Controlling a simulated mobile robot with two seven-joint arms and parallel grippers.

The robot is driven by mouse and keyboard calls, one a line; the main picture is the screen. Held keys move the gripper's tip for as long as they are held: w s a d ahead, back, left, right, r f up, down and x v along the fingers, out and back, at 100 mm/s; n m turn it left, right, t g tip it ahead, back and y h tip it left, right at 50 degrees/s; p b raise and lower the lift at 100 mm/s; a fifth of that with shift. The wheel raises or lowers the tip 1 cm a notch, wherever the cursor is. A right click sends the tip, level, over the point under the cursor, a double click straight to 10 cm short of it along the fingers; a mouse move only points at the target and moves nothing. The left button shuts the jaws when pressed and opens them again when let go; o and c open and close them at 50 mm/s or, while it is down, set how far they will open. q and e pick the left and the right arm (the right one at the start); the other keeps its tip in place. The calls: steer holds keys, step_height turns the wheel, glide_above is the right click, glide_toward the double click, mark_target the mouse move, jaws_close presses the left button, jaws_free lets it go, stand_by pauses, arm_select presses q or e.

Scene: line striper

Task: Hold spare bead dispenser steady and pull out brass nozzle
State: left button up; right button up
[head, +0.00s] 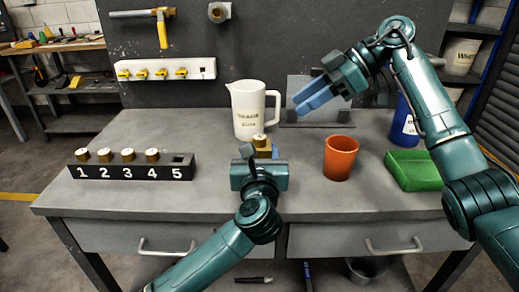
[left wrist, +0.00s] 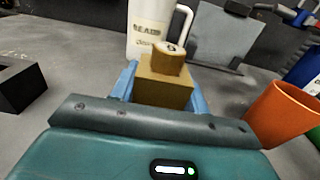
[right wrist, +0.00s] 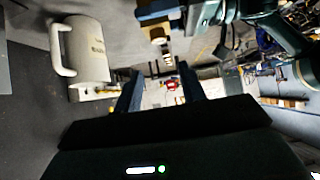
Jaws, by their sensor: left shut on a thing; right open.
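The spare bead dispenser is a tan block (left wrist: 165,90) on the worktable; in the head view it shows (head: 264,152) just behind my left gripper. The brass nozzle (left wrist: 168,58), a short cylinder with a pale top, stands upright in the block's top; it also shows in the head view (head: 260,141). My left gripper (left wrist: 163,88) is shut on the block, one blue finger on each side. My right gripper (head: 308,95) is open and empty, raised above the table, right of the nozzle and higher. Its fingers (right wrist: 160,90) show apart in the right wrist view.
A black rack (head: 130,172) numbered 1 to 5 stands at the left, with nozzles at 1 to 4 and an empty place at 5. A white jug (head: 250,112) stands close behind the dispenser. An orange cup (head: 341,158) and green tray (head: 414,170) are at the right.

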steer(key=shift+o, duration=0.8)
steer(key=shift+s+a+r+n, duration=0.1)
steer(key=shift+a+r+n, duration=0.05)
steer(key=shift+a+n, duration=0.15)
steer(key=n+t+h, duration=0.4)
steer(key=n+h, duration=0.6)
steer(key=n, duration=0.7)
glide_toward(260, 137)
steer(key=shift+x, duration=4.5)
steer(key=shift+c, duration=0.2)
steer(key=c, duration=0.5)
steer(key=o, duration=0.5)
steer(key=shift+o, duration=0.2)
steer(key=shift+s+r, duration=0.1)
